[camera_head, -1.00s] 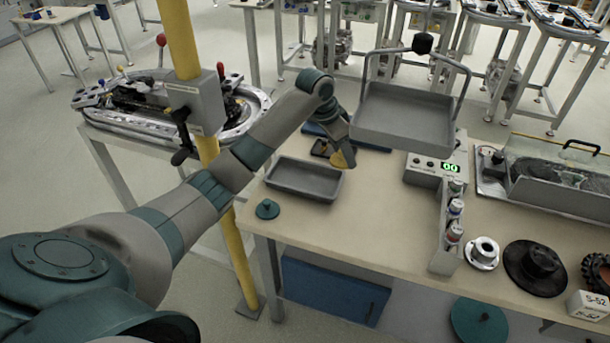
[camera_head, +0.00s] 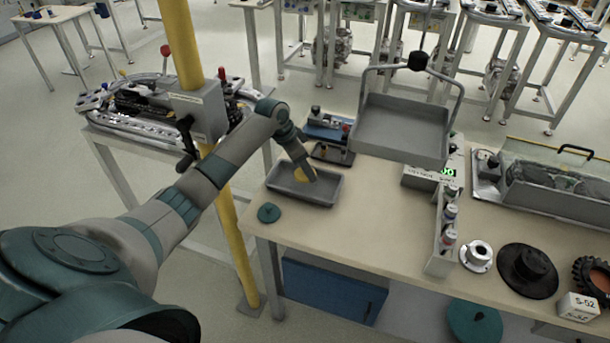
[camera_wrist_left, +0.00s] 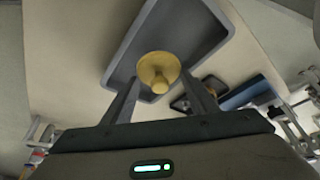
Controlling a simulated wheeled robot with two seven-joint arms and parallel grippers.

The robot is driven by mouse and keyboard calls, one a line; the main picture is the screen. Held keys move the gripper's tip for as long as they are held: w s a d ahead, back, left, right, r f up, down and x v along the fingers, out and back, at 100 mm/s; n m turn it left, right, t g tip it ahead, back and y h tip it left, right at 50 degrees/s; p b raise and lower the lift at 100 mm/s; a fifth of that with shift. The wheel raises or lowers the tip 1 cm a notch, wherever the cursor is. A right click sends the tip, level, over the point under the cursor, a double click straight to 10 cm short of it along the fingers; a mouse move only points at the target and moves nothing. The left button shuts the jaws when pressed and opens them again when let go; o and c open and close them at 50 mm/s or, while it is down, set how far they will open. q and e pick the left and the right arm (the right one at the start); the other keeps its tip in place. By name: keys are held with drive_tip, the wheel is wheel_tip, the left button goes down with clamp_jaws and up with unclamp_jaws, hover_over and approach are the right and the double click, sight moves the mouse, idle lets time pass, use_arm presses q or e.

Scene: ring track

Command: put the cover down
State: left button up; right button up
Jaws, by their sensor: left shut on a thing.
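My left gripper (camera_head: 309,173) reaches down over the small grey tray (camera_head: 275,190) on the workbench. It is shut on a yellow cover (camera_head: 301,174), a round disc with a knob. In the left wrist view the cover (camera_wrist_left: 158,66) is between the two fingers of the gripper (camera_wrist_left: 160,84), with the grey tray (camera_wrist_left: 200,28) behind it. I cannot tell whether the cover touches the tray floor. My right gripper is out of view.
A large grey pan (camera_head: 400,132) hangs from a handle to the right of the arm. A blue device (camera_head: 327,127) stands behind the small tray. A yellow post (camera_head: 180,45) rises left of the bench. Bare bench top (camera_head: 370,225) lies right of the tray.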

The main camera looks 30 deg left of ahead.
sight(303, 173)
use_arm(q)
drive_tip(key=shift+f, duration=0.25)
wheel_tip(303, 173, down, 3)
drive_tip(key=shift+r+p, duration=0.1)
drive_tip(key=shift+p, duration=0.7)
drive_tip(key=shift+f, duration=0.35)
drive_tip(key=shift+f, duration=0.2)
drive_tip(key=o, duration=0.8)
drive_tip(key=shift+c, duration=0.2)
drive_tip(key=shift+r, duration=0.15)
